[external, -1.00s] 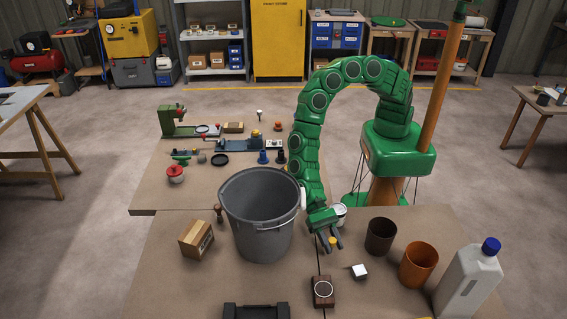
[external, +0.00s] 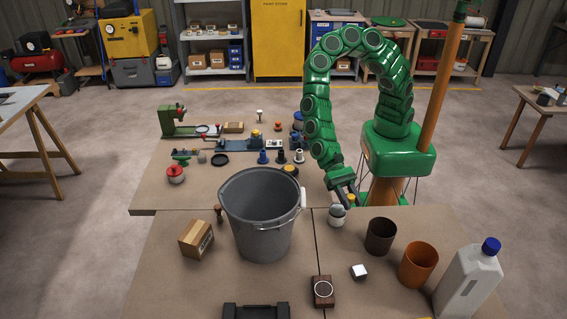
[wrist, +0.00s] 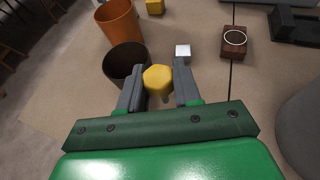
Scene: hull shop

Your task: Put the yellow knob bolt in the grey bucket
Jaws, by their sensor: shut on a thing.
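The yellow knob bolt (wrist: 157,80) has a faceted yellow head and sits between the fingers of my gripper (wrist: 158,88) in the wrist view. In the external view my gripper (external: 350,199) is shut on it, in the air above and right of a small white can (external: 337,215). The grey bucket (external: 258,218) stands upright on the bench, to the left of my gripper and apart from it. In the wrist view only part of the bucket's side (wrist: 302,125) shows at the right edge.
A dark brown cup (external: 380,236), an orange cup (external: 418,264) and a white jug (external: 468,282) stand at the right. A white cube (external: 359,271) and a wooden block (external: 323,292) lie nearer. A cardboard box (external: 196,239) is left of the bucket.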

